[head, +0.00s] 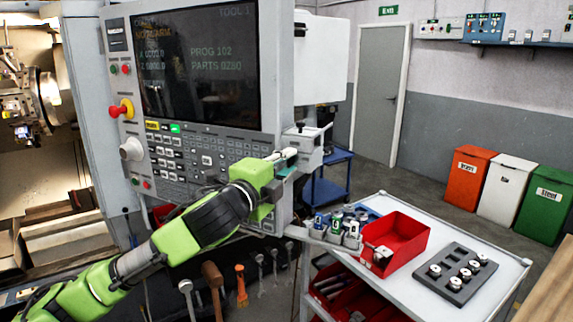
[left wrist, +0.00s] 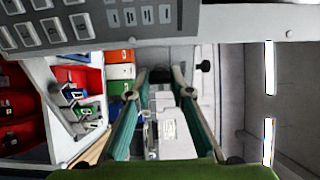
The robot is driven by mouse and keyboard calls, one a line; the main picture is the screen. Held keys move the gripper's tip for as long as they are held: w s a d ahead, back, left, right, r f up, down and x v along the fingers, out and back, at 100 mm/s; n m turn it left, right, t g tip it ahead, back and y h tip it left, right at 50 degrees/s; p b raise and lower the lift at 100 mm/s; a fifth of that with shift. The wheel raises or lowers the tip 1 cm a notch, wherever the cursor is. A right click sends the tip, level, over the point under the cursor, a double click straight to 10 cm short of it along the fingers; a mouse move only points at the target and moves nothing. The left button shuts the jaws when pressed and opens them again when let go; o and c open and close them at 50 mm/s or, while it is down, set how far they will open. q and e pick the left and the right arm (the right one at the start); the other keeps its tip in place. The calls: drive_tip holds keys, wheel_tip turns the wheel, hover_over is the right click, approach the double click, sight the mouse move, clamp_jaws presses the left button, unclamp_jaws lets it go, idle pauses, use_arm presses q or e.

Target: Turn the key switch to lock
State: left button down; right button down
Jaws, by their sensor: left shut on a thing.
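My left gripper (head: 288,157) is at the right side of the machine's control panel (head: 200,65), in front of a small grey box (head: 307,147) with a black knob on top. In the left wrist view its two teal fingers (left wrist: 160,78) close in on a small dark piece at the face of the box, which I take to be the key (left wrist: 160,86) of the key switch. The fingertips are shut on it. The switch's markings and the key's angle are hidden by the fingers. My right gripper is not in view.
A red emergency stop (head: 122,110) and a white dial (head: 131,149) sit on the panel's left strip. Below right, a trolley (head: 395,283) carries a red bin (head: 405,235) and a dark tray (head: 443,284) of parts. Colored bins (head: 504,187) stand by the wall.

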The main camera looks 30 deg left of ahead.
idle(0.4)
use_arm(q)
drive_tip(key=c, duration=1.8)
unclamp_jaws()
drive_tip(key=shift+s, duration=0.1)
drive_tip(key=shift+s+d, duration=0.25)
drive_tip(key=shift+s, duration=1.55)
drive_tip(key=shift+s+d, duration=0.2)
drive_tip(key=shift+s, duration=1.6)
